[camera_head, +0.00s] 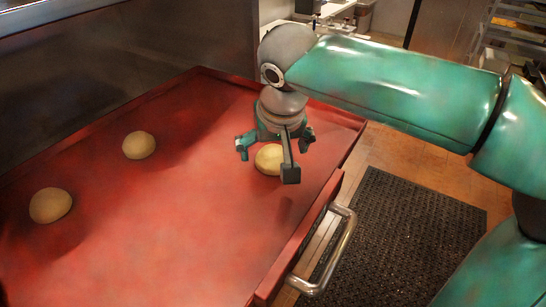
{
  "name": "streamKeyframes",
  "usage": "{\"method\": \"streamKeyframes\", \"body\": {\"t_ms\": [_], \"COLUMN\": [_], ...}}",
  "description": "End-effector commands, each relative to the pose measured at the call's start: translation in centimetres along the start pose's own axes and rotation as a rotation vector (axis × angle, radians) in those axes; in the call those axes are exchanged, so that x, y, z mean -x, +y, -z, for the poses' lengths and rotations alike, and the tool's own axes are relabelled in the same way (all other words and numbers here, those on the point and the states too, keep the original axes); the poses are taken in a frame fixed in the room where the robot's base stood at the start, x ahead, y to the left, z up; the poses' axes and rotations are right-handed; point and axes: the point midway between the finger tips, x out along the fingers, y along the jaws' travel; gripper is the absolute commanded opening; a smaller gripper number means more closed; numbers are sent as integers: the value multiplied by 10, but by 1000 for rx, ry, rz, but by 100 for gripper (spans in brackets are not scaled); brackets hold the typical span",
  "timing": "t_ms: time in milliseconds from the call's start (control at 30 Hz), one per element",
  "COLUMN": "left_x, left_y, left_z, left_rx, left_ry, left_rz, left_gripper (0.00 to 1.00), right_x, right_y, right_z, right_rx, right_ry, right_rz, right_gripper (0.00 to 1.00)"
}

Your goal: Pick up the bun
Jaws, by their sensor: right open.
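A pale round bun (268,160) sits on the red surface near its right edge. My right gripper (272,160) is directly over this bun, pointing down, with its fingers spread around it. One finger partly covers the bun, and I cannot tell whether any finger touches it. A second bun (139,145) lies farther left. A third bun (50,205) lies at the far left. My left gripper is not in the view.
The red surface (190,230) has raised edges and a metal handle (330,255) on its right side. A dark mat (400,240) lies on the floor at the right. The red surface is clear between the buns. A metal wall stands behind.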

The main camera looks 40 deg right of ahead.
Motion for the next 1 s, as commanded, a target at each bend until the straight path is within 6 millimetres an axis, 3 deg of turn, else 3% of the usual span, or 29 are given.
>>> {"method": "streamKeyframes", "body": {"t_ms": [200,500,867,1000], "left_x": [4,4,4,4], "left_y": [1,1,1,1], "left_z": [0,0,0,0], "left_rx": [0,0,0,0], "left_ry": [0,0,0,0], "left_rz": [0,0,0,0], "left_gripper": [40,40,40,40], "right_x": [-30,-35,-34,-34], "right_y": [2,1,1,2], "right_z": [2,2,2,2], "right_rx": [1,2,1,1], "right_ry": [-3,0,0,0], "right_rz": [-2,0,0,0], "right_gripper": [100,100,40,38]}}
